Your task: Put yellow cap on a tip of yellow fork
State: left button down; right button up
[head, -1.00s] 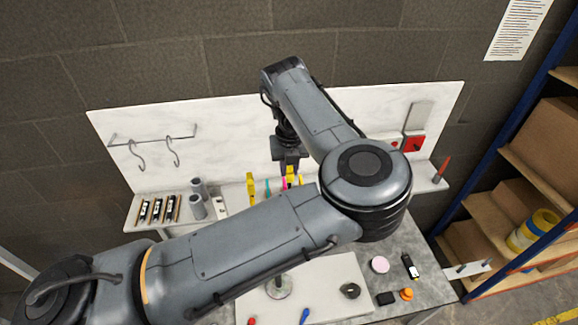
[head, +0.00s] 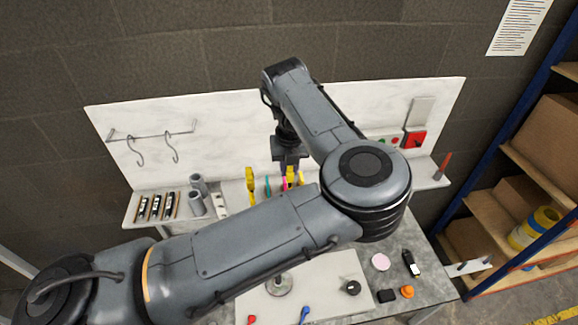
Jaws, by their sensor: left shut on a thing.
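My left gripper (head: 287,166) points down over the shelf at the back of the bench. It is shut on a small yellow piece (head: 291,177), which looks like the yellow cap; its lower part and its contact with anything below are unclear. A taller yellow piece (head: 250,180), which may be the yellow fork, stands on the shelf left of the gripper. Slim teal (head: 267,187) and pink (head: 284,186) pieces stand between them. My left arm hides the feet of these pieces and part of the shelf. My right gripper is not in view.
A white back panel (head: 225,120) with hooks (head: 170,152) rises behind the shelf. Grey cylinders (head: 197,197) and a rack of dark items (head: 155,207) stand at left. A red box (head: 413,140) is at right. Small items, including a pink disc (head: 380,262), lie on the bench.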

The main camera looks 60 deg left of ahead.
pick_arm(q)
jog(key=shift+f+b, duration=0.4)
jog(key=shift+f, duration=0.2)
jog(key=c, duration=0.9)
grip_release()
